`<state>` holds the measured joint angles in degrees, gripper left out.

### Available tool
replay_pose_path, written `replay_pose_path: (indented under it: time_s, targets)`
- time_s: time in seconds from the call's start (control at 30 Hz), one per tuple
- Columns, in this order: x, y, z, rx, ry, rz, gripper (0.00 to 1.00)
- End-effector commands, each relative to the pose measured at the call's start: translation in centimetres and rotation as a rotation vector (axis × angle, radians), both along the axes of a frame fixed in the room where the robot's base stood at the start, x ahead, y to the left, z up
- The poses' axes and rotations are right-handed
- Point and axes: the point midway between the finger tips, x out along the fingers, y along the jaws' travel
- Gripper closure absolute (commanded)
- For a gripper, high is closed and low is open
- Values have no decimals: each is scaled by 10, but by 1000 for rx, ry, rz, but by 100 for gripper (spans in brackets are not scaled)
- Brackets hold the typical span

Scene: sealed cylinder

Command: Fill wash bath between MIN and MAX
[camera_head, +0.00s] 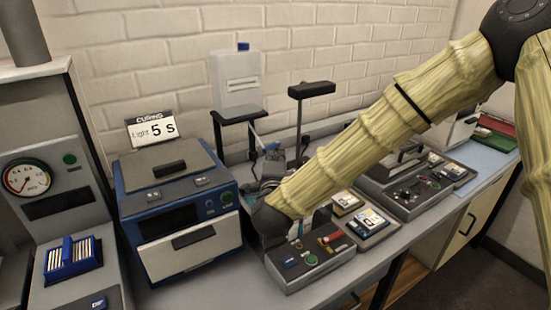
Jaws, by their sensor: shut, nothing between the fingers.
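My arm in its pale ribbed sleeve reaches down from the upper right. My gripper (272,152), dark grey and small in the view, is shut and empty close to the tank stand. A whitish tank (238,84) with a blue cap stands on a dark stand (238,116) against the wall. My wrist and forearm hide part of the bench there.
A blue and grey curing box (187,243) under a "Light 5 s" sign (151,129) stands left of my wrist. A gauge unit (28,178) is farther left. A button panel (313,262) sits below my wrist, with trays and devices (408,187) to the right.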

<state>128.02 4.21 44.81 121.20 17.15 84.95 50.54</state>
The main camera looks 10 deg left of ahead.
Motion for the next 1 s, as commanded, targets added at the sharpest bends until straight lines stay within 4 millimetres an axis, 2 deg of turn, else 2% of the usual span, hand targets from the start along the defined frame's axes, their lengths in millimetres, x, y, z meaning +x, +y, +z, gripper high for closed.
replay_pose_path:
  time_s: [0.27,0.5,0.7,1.0]
  targets:
    - [-15,-27,-2,1,1,7,100]
    - [-60,-5,-3,0,1,15,100]
    - [-90,5,-3,0,1,15,100]
    - [-110,11,-1,0,1,13,100]
